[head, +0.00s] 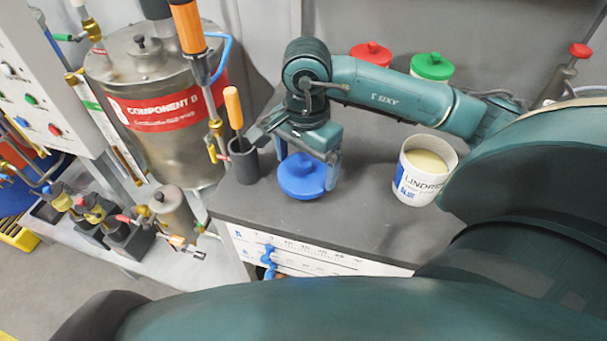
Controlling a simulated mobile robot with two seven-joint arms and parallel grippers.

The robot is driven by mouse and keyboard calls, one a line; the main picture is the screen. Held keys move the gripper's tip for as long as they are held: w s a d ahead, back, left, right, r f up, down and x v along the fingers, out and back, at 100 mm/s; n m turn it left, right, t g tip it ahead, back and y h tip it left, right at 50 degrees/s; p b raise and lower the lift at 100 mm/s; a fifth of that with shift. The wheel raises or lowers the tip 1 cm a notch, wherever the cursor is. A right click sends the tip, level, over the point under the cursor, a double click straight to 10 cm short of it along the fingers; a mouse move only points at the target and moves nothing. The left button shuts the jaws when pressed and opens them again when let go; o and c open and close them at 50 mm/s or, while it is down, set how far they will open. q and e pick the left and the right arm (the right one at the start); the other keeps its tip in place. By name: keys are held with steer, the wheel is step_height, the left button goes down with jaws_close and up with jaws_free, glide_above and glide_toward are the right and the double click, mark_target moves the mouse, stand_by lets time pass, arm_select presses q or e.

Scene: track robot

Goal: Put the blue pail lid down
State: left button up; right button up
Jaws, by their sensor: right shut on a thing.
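The blue pail lid (301,181) is a round blue disc with a knob on top, in the middle of the head view. It is at the grey worktop (340,225), near its front left part; I cannot tell whether it touches the surface. My right gripper (305,165) is above it, shut on its knob, with fingers pointing down. The open white pail (424,172) with a blue label and pale contents stands to the right of the lid. My left gripper is not in view.
A dark holder (243,160) with an orange-handled tool stands close left of the lid. Pails with a red lid (371,53) and a green lid (432,66) stand behind my right arm. A steel tank (160,100) is at left. The worktop between lid and white pail is clear.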

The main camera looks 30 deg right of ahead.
mark_target(305, 179)
steer(key=shift+f, duration=0.7)
step_height(305, 179, down, 3)
steer(key=shift+f, duration=0.1)
steer(key=shift+f, duration=0.25)
steer(key=o, duration=0.7)
steer(key=shift+r, duration=0.1)
